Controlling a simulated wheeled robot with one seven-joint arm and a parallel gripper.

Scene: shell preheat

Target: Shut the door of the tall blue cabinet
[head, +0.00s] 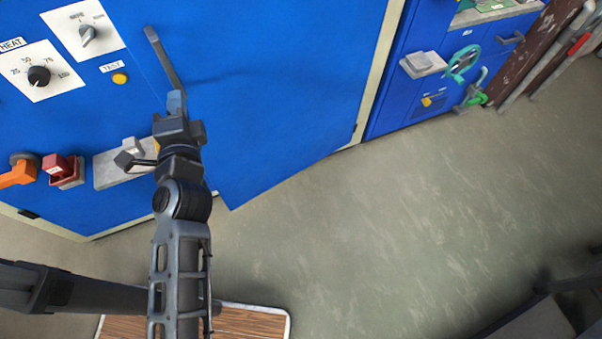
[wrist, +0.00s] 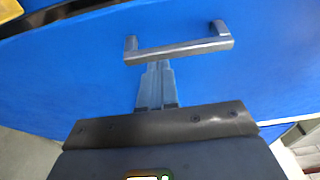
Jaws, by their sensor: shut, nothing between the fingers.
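The tall blue cabinet (head: 75,110) fills the upper left of the head view. Its blue door (head: 275,90) stands partly open, its lower free corner out over the floor and its far side by the pale frame at the right. A grey bar handle (head: 163,58) is on the door; it also shows in the wrist view (wrist: 180,50). My gripper (head: 176,100) is shut and empty in front of the door, at the handle's lower end. In the wrist view my fingertips (wrist: 158,66) reach the handle bar; I cannot tell if they touch it. My arm hides part of the door's free edge.
The cabinet's front carries a heat dial (head: 39,76), a yellow test button (head: 119,78) and a red switch (head: 62,168). A wood-topped surface (head: 250,322) is at the bottom. The grey floor at centre right is clear.

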